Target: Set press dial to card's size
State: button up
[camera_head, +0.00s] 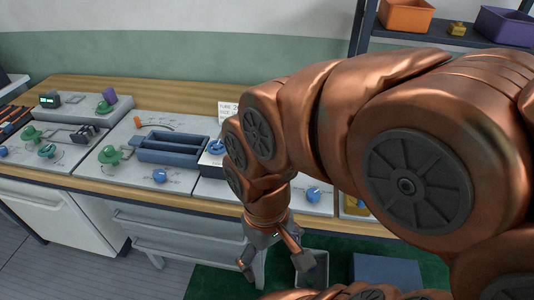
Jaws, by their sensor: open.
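A white card (227,109) stands at the back of the bench. Its print starts with "TUBE" and a figure, but my arm covers its right part and the size cannot be read. Several blue knobs show: one (216,147) beside my arm, one (160,176) on the panel front, and one (314,194) right of my wrist. I cannot tell which is the press dial, and no setting is legible. My gripper (275,264) points down in front of the bench edge, open and empty, touching no knob.
A blue slotted tray (172,149) sits on the grey panel. Green knobs (110,155) lie further left. Below are a drawer unit (180,222) and a blue-grey box (386,271). An orange bin (405,16) and purple bin (505,27) stand on the shelf. My arm hides the bench's right side.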

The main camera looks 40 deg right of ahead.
aim_at(313, 195)
jog(key=z, duration=1.7)
jog(key=k, duration=1)
jog(key=u, duration=0.5)
jog(key=i, duration=0.6)
jog(key=u, duration=0.45)
